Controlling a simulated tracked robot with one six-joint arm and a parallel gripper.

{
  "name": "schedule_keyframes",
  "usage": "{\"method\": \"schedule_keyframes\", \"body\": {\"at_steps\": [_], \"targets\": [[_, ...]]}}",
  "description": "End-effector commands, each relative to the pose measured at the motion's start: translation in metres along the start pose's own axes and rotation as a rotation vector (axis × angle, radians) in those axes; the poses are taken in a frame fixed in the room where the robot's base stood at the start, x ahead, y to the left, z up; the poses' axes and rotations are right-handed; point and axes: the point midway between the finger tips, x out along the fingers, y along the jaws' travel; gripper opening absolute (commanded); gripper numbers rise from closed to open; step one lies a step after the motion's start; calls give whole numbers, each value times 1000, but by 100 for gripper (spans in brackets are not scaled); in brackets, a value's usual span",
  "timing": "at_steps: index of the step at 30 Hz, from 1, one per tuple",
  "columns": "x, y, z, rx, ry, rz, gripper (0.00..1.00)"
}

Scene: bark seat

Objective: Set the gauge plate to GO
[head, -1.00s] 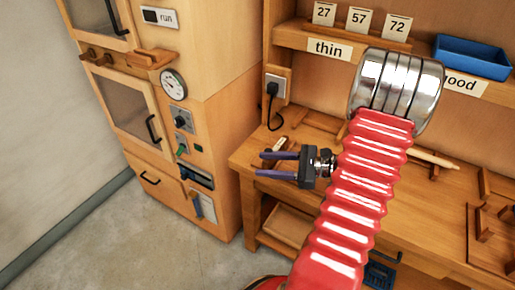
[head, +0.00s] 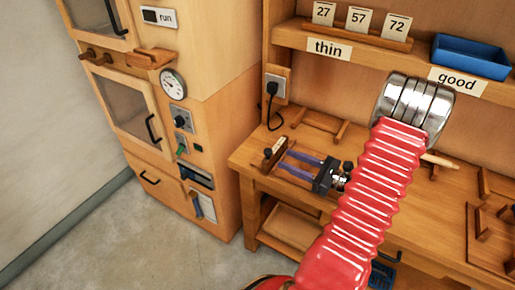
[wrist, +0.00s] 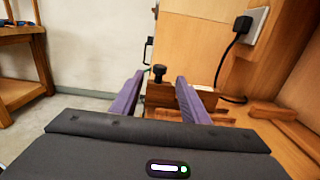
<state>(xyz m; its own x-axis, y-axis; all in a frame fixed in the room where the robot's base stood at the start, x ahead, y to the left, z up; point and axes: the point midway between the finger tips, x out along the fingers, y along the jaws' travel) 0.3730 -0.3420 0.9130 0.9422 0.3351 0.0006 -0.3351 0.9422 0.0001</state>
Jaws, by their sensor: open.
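A small wooden block with a black knob (head: 268,153) stands at the left end of the bench; it seems to be the gauge fixture. A pale label strip lies along its top in the head view, but any lettering is too small to read. In the wrist view the block (wrist: 158,96) stands ahead with its knob upright between my finger lines. My gripper (head: 283,159) is open and empty, its purple fingers pointing left at the block from close by. The wrist view shows the open fingertips (wrist: 161,76) on either side of the knob; contact cannot be told.
A wooden cabinet (head: 215,110) with a dial and switches stands left of the bench. A socket with a black plug (head: 272,88) and cord is behind the block. A shelf above holds number cards (head: 359,22) and a blue tray (head: 470,57).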

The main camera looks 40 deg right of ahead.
Motion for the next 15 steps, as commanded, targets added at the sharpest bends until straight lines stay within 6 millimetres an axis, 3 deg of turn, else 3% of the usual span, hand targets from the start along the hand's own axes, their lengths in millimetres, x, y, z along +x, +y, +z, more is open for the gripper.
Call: {"method": "schedule_keyframes", "body": {"at_steps": [15], "targets": [[69,1,0,0,0,4,41]]}}
